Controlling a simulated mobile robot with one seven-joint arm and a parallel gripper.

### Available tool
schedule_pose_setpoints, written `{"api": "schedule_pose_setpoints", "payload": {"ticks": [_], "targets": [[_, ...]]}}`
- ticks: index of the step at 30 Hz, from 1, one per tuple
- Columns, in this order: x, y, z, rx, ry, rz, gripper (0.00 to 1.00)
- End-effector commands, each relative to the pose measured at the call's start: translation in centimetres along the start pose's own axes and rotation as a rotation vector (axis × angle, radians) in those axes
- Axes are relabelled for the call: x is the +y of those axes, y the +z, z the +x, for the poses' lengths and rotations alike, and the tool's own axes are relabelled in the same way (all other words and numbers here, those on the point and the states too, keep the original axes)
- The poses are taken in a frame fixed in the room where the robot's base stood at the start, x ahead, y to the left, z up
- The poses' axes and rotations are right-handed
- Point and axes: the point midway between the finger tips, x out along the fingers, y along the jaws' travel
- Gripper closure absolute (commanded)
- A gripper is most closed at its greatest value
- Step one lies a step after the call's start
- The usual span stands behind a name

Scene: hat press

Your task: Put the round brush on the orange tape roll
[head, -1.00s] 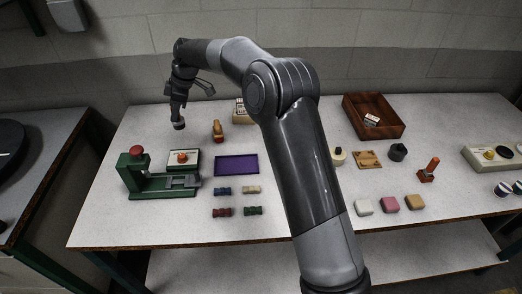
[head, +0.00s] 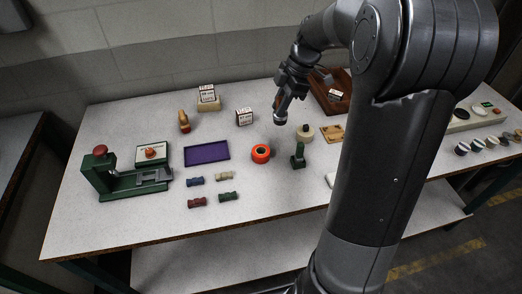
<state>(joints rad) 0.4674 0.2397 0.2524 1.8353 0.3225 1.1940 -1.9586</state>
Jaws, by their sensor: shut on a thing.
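The orange tape roll (head: 261,160) lies flat on the table near the middle, its dark centre hole facing up with nothing on it. My gripper (head: 283,107) is above the table, behind and to the right of the roll in the picture. It points down and is shut on a small dark round thing, which looks like the round brush (head: 280,118). The brush is small and partly hidden by the fingers. It is apart from the roll.
A green stamp (head: 298,157) and a cream round pot (head: 305,135) stand right of the roll. A purple tray (head: 207,152) lies to its left, a boxed block (head: 244,117) behind. A green press (head: 125,178) stands far left. My arm hides part of the table's right side.

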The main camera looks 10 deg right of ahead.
Motion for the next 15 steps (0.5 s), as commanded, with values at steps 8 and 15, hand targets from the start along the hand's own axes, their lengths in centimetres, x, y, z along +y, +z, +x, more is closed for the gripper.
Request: {"api": "schedule_pose_setpoints", "payload": {"ticks": [8,15], "targets": [[-5.5,3.7,-1.4,0.019,0.016,0.026,1.0],[-5.0,2.6,0.8,0.025,0.014,0.025,1.0]]}}
